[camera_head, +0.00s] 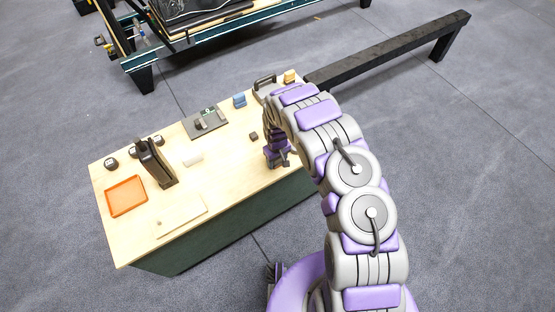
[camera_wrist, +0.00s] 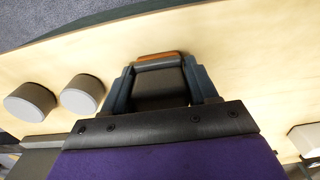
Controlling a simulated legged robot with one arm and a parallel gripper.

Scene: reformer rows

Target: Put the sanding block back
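In the wrist view my gripper (camera_wrist: 161,76) has its two blue-grey fingers on either side of a dark block with an orange-brown edge, which looks like the sanding block (camera_wrist: 160,90). The fingers appear to touch its sides. In the head view my gripper (camera_head: 279,158) is low over the near right part of the wooden bench (camera_head: 225,165). The block cannot be made out clearly there, and its underside is hidden.
Two grey cylinders (camera_wrist: 30,102) (camera_wrist: 82,94) show in the wrist view.

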